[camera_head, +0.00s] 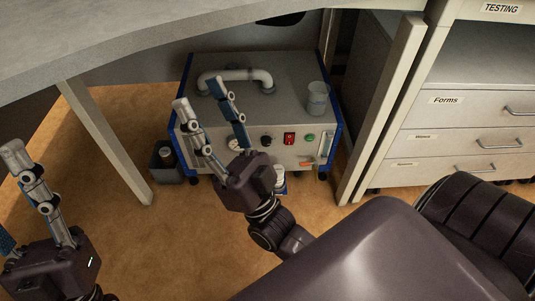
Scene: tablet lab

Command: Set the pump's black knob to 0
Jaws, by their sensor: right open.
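The pump (225,146) is a grey box with blue edges on the floor under the table. Its front panel carries the small black knob (266,141), between a round gauge (234,144) and a red switch (289,139). I cannot read the knob's setting. My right gripper (201,95) is open and empty, its two fingers spread in front of the pump's left part. Its body covers part of the lower front, and the knob shows just above and right of it. My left gripper (8,190) is at the left edge, fingers apart and empty, away from the pump.
A beaker (317,100) stands on the pump's top right, beside a white pipe handle (236,78). A dark container (166,163) stands left of the pump. The tabletop (120,45) hangs above, with table legs (105,140) on both sides. Drawers (460,143) stand at right.

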